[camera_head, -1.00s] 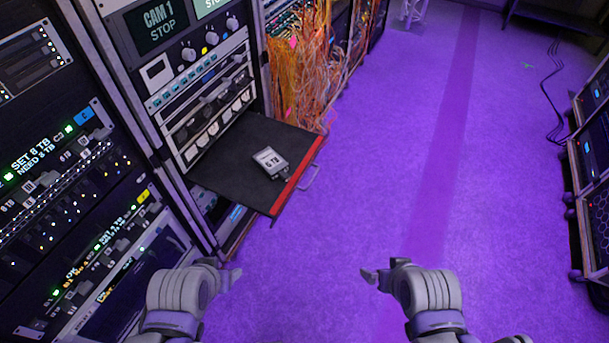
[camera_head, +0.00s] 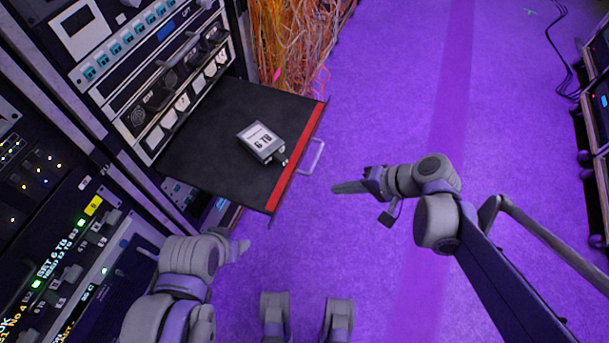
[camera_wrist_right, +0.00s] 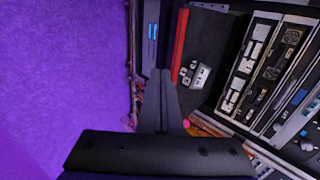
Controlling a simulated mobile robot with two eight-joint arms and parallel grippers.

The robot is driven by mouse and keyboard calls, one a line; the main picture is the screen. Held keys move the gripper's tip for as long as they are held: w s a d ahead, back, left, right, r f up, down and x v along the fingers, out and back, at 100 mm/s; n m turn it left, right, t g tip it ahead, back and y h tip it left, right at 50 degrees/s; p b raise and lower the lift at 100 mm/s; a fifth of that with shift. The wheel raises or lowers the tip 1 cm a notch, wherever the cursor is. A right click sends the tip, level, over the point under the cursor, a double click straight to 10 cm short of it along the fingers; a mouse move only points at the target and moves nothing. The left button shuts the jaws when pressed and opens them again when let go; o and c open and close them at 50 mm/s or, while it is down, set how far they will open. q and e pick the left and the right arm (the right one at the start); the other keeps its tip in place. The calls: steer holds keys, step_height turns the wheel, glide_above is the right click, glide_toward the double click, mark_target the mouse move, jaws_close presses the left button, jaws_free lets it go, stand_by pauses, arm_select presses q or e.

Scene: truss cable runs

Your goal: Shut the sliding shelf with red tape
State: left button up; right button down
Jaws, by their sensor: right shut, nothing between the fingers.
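The sliding shelf (camera_head: 215,140) is a black tray pulled out of the rack, with red tape (camera_head: 297,160) along its front edge and a metal handle (camera_head: 312,157) on that edge. It also shows in the right wrist view, with its red edge (camera_wrist_right: 180,45). A grey drive marked 6 TB (camera_head: 262,142) lies on the shelf. My right gripper (camera_head: 336,188) is shut and empty, to the right of the handle and apart from it. Its shut fingers also show in the right wrist view (camera_wrist_right: 160,78). My left gripper (camera_head: 243,246) is below the shelf in the picture; its jaw state is unclear.
Equipment racks (camera_head: 60,220) line the left side. Orange cables (camera_head: 295,45) hang in a dense bundle beyond the shelf. Purple floor (camera_head: 400,90) is clear to the right of the shelf. More units (camera_head: 598,110) stand at the right edge.

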mark_target(181, 150)
steer(key=a+r+b+x, duration=0.2)
steer(key=x, duration=1)
steer(key=shift+w+a+f+b, duration=0.2)
steer(key=shift+b, duration=0.15)
steer(key=shift+a, duration=0.1)
steer(key=shift+w+a, duration=0.15)
steer(key=shift+a, duration=0.15)
steer(key=w+a, duration=0.3)
steer(key=a, duration=0.7)
steer(key=w+a, duration=0.3)
steer(key=a, duration=0.7)
steer(key=w+a, duration=0.4)
steer(key=a, duration=0.6)
steer(key=shift+a+p, duration=0.4)
steer(key=shift+w+a, duration=0.2)
steer(key=shift+a, duration=0.45)
